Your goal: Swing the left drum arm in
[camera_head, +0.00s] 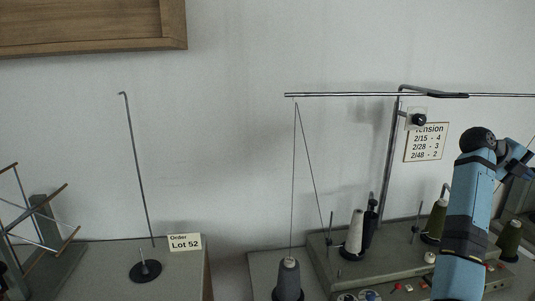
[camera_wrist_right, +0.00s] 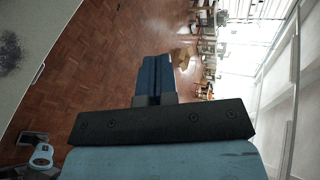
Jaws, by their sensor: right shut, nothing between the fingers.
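No part in the head view can be told for certain as the left drum arm. A horizontal chrome bar (camera_head: 340,95) runs across the right half, carried by a dark upright post (camera_head: 388,165). A dark bent rod (camera_head: 435,92) lies along it. My right arm stands up at the right, and its gripper (camera_head: 518,158) is near the right edge, partly cut off, below the bar. In the right wrist view the blue fingers (camera_wrist_right: 155,75) are together with nothing between them. My left gripper is not in view.
A grey thread cone (camera_head: 288,278), a white cone (camera_head: 355,234) and green cones stand below the bar. A thin hooked rod (camera_head: 135,165) rises from the left bench by a Lot 52 card (camera_head: 185,242). A crossed-arm winder (camera_head: 40,225) stands far left. A gap separates the benches.

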